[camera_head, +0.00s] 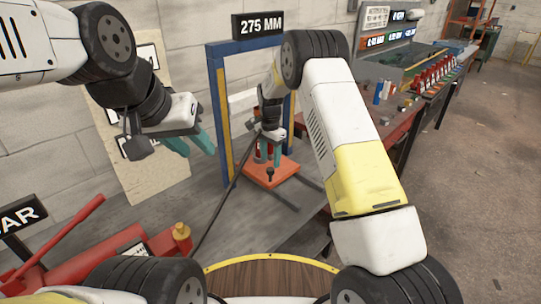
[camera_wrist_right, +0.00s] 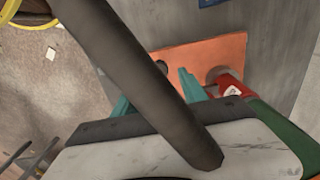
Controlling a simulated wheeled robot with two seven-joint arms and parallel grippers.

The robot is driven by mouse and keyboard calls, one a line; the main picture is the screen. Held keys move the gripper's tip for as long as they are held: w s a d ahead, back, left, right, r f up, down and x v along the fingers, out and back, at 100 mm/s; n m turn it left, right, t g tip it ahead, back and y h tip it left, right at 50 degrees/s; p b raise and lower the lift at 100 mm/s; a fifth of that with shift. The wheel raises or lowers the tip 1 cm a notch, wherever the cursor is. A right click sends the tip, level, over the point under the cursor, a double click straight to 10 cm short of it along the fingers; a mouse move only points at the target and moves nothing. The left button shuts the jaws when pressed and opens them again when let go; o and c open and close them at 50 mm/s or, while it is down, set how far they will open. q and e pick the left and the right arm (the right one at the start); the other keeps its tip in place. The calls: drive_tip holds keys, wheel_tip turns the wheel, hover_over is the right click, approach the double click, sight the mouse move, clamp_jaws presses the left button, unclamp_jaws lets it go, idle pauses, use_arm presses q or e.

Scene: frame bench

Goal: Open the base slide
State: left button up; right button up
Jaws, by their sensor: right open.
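The base slide appears to be the orange plate (camera_head: 262,176) low between the blue uprights of the frame (camera_head: 221,110). A small black knob (camera_head: 270,173) stands on its front part. The orange plate also shows in the right wrist view (camera_wrist_right: 228,48). My right gripper (camera_head: 274,148) is above the back of the plate, beside a red cylinder (camera_head: 261,152). Its teal fingers (camera_wrist_right: 155,95) are apart and seem empty; a dark bar partly covers them in the wrist view. My left gripper (camera_head: 191,144) is open and empty, left of the frame, in the air.
A "275 MM" sign (camera_head: 258,25) tops the frame. A black cable runs down in front of the left upright. A red lever tool (camera_head: 70,245) stands at the lower left. A red bench (camera_head: 400,130) with bottles is at the right.

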sight(270, 169)
drive_tip(key=shift+f, duration=2.15)
clamp_jaws()
